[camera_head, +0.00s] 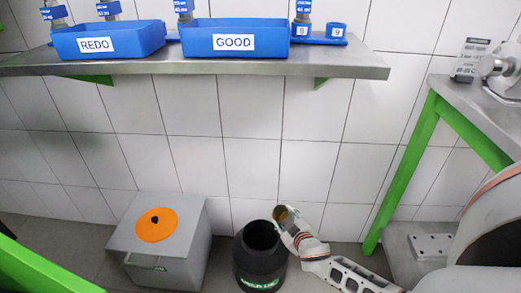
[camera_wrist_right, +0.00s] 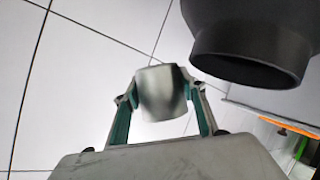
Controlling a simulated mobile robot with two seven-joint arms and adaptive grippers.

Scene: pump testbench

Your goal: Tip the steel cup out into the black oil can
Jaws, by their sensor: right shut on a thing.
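The steel cup (camera_head: 281,212) is in my right gripper (camera_head: 290,226), up and to the right of the black oil can's mouth in the head view. A yellow-brown inside shows through its rim; whether that is liquid I cannot tell. In the right wrist view the cup (camera_wrist_right: 160,92) sits between the two teal-lined fingers, which close on its sides. The black oil can (camera_head: 260,268) stands open on the floor, with green lettering on its front. Its neck (camera_wrist_right: 250,58) shows close beside the cup in the wrist view, apart from it. My left gripper is out of view.
A grey box (camera_head: 160,245) with an orange round opening (camera_head: 156,225) stands left of the can. A shelf (camera_head: 200,69) above carries the blue REDO (camera_head: 105,43) and GOOD (camera_head: 235,41) bins. A green-legged bench (camera_head: 400,180) stands at the right. A tiled wall is behind.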

